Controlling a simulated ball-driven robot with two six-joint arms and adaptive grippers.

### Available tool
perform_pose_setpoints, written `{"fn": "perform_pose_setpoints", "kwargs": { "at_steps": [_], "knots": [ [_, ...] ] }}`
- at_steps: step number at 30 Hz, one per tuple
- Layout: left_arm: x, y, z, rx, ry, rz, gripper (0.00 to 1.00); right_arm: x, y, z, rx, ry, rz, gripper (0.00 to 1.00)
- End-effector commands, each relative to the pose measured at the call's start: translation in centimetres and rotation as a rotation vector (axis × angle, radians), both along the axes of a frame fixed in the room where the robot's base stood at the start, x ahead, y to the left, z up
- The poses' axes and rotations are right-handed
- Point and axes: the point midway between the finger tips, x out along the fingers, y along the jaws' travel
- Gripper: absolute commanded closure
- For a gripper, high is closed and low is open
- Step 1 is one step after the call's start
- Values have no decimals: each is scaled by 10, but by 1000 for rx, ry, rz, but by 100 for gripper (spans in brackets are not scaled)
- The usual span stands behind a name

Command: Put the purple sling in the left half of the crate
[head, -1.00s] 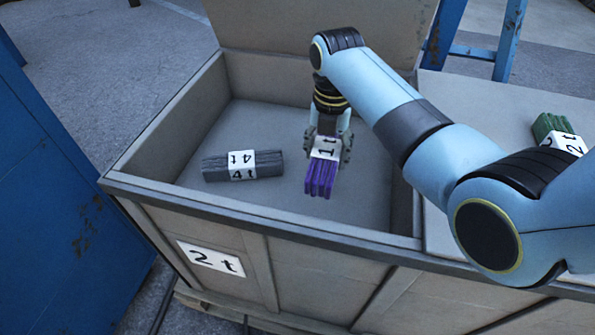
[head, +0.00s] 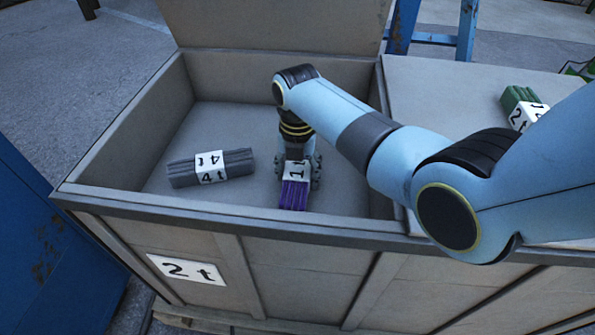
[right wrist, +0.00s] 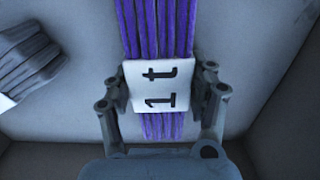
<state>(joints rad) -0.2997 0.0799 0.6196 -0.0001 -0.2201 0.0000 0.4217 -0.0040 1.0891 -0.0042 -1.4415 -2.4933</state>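The purple sling (head: 293,196), with a white tag reading "1 t", is inside the open left half of the crate (head: 230,212), right of its middle. It fills the middle of the right wrist view (right wrist: 158,30). My right gripper (head: 297,178) reaches down into the crate. Its two fingers, also in the right wrist view (right wrist: 163,100), are shut on the sling at the tag. The sling is at or close to the crate floor; I cannot tell whether it touches. My left gripper is not in view.
A grey sling (head: 210,168) tagged "4 t" lies on the crate floor to the left. A green sling (head: 521,105) tagged "2 t" lies on the closed right half (head: 440,85). The raised lid (head: 280,25) stands behind. A blue cabinet (head: 50,250) is at left.

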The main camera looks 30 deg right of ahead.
Motion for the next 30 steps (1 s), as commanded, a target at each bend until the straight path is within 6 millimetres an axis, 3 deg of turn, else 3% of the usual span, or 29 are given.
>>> {"fn": "perform_pose_setpoints", "kwargs": {
  "at_steps": [4, 14, 30],
  "knots": [
    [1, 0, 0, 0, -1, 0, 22, 0, 0, 0, 0, 0, 0, 22],
    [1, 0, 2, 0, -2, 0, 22, 0, 0, 5, 0, 0, 0, 22],
    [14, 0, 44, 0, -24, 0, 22, 1, 0, 110, 0, -2, 0, 22]
  ]
}}
